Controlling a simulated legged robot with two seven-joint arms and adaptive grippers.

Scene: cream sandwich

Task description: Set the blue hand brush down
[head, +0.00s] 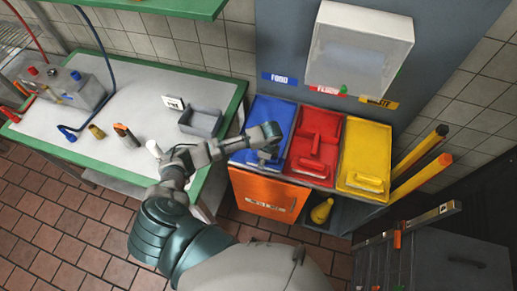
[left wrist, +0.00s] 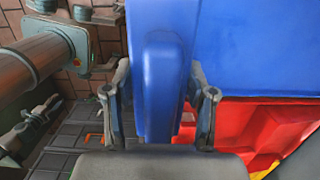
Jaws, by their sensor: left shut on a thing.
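My left gripper (left wrist: 160,112) is shut on the blue hand brush (left wrist: 160,75), with a finger on each side of its long blue body. In the head view the left gripper (head: 268,150) is over the front part of the blue tray (head: 270,112), and partly hides the brush. The flat blue surface of the tray fills the upper right of the left wrist view (left wrist: 255,45). I cannot tell whether the brush touches the tray.
A red tray (head: 318,122) and a yellow tray (head: 368,140) with their own brushes stand right of the blue one. An orange front panel (head: 268,196) is below. A green-edged table (head: 110,85) with a grey bin (head: 201,122) is at the left.

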